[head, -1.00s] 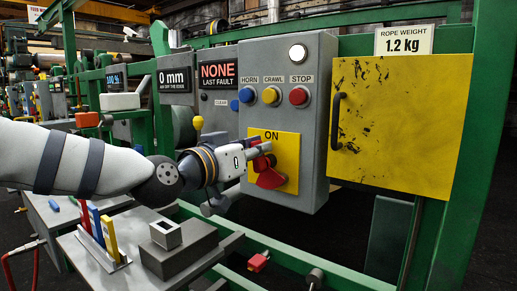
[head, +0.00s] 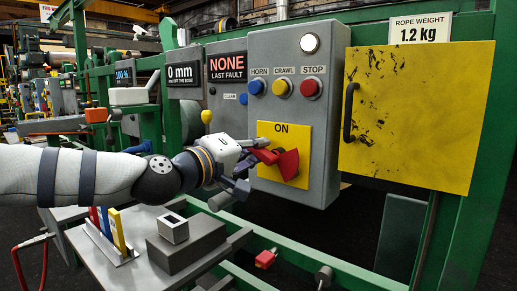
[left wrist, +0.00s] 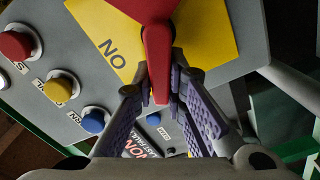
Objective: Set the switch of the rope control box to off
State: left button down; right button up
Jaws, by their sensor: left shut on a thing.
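The rope control box (head: 240,181) is a grey cabinet in the middle of the head view. Its yellow plate (head: 301,137) reads ON along the top and carries a red switch (head: 289,163). The switch's handle points left and its wide wedge points right. My left gripper (head: 259,152) is shut on the handle from the left. In the left wrist view the red handle (left wrist: 157,60) lies between the two purple-padded fingers (left wrist: 159,92); the plate (left wrist: 205,32) shows behind it. Any OFF mark is hidden or out of view. My right gripper is not in view.
Blue HORN (head: 256,86), yellow CRAWL (head: 280,88) and red STOP (head: 311,88) buttons sit above the plate. A yellow door (head: 420,115) with a black handle is at the right. A green rail (head: 300,261) and a grey bench (head: 100,264) lie below my arm.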

pick_arm(q)
jog(key=n, duration=0.2)
jog(key=f+n+b, duration=0.1)
jog(key=n, duration=0.2)
jog(key=shift+f, duration=0.2)
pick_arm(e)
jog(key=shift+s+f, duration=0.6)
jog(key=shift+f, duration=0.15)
pick_arm(q)
jog(key=shift+n, duration=0.4)
jog(key=c, duration=1.6)
grip_release()
jog(key=shift+a, duration=0.15)
jog(key=v, duration=1.2)
jog(key=shift+f, duration=0.15)
